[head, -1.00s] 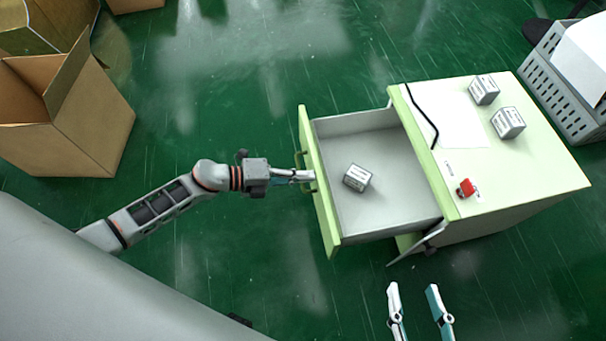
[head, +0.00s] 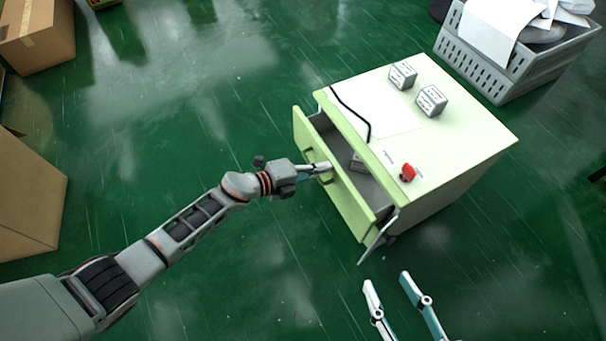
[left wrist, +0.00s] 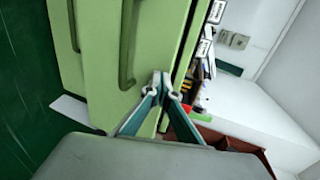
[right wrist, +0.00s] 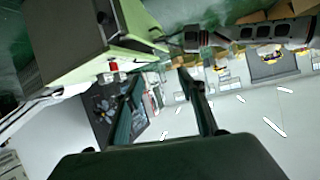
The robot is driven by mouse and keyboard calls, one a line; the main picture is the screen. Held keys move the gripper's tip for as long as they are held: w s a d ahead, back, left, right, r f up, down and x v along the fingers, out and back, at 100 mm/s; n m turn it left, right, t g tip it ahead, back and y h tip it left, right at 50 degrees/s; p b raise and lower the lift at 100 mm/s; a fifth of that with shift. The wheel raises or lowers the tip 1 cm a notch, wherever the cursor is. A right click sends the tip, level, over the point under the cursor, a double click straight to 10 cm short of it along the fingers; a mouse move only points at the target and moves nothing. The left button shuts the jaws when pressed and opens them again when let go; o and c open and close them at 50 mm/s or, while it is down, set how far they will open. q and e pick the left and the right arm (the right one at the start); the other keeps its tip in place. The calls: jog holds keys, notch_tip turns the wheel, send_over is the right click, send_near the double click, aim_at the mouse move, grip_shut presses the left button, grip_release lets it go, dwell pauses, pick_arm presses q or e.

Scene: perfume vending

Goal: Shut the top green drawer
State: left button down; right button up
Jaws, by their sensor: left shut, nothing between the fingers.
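In the left wrist view the shut fingers (left wrist: 160,80) are against or very near the green front; exact contact is unclear. My right gripper (head: 388,283) is open and empty, below the cabinet in the head view; it also shows in the right wrist view (right wrist: 190,75).
Two grey boxes (head: 403,75) (head: 431,100), a black cable (head: 352,113), a paper sheet and a red button (head: 407,172) are on the cabinet top. A lower door (head: 377,238) stands ajar. A grey crate (head: 500,75) is behind; cardboard boxes (head: 30,195) are left.

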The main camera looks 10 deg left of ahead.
aim_at(332, 162)
pick_arm(q)
jog(key=shift+w+d, duration=0.45)
jog(key=shift+d, duration=0.25)
jog(key=shift+w+d, duration=0.45)
jog(key=shift+d, duration=0.2)
